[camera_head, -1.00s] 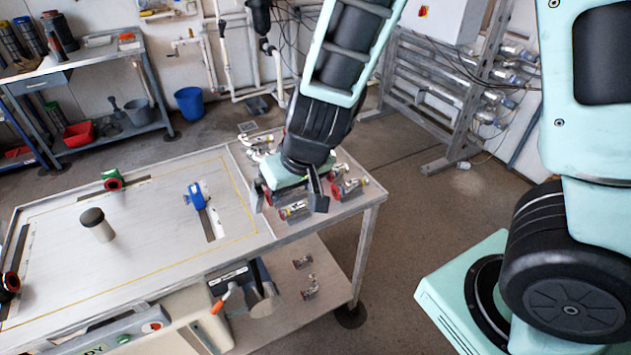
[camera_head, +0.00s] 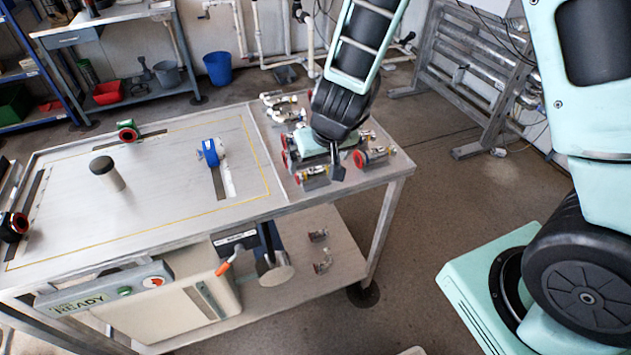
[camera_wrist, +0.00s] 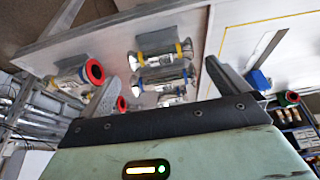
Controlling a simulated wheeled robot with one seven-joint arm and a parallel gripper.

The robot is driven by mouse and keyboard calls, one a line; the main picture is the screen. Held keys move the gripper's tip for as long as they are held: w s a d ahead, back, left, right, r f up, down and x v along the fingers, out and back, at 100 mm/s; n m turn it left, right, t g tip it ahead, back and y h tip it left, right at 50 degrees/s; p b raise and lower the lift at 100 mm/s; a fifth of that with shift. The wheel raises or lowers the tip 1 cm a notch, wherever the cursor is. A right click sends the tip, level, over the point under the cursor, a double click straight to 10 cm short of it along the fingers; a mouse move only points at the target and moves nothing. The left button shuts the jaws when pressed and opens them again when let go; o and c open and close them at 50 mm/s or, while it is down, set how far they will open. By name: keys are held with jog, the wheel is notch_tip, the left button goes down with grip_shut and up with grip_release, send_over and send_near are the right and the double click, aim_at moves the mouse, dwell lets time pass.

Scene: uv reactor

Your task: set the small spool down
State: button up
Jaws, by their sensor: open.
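Several small pipe spools lie on the right section of the bench top. One with a red flange (camera_head: 372,156) is right of my gripper (camera_head: 313,166), and another (camera_head: 314,175) is just in front of it. In the wrist view, my gripper (camera_wrist: 165,88) has its two fingers wide apart with nothing clamped between them. Beyond and between the fingers are a yellow-banded spool (camera_wrist: 163,53) and a blue-banded spool (camera_wrist: 163,78). A red-flanged spool (camera_wrist: 80,74) lies to the left. I cannot tell which is the small spool. My gripper hides part of the group.
A blue clamp-like part (camera_head: 210,152), a dark-capped cylinder (camera_head: 107,174) and a green-and-red fitting (camera_head: 128,131) stand on the left section of the bench (camera_head: 160,215). Small fittings (camera_head: 322,262) lie on the lower shelf. Floor right of the bench is clear.

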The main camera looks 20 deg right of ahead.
aim_at(315, 170)
jog(key=shift+b+x, duration=0.95)
jog(key=shift+x, duration=1.8)
jog(key=shift+r, duration=0.1)
jog(key=c, duration=1)
jog(key=shift+c, duration=0.2)
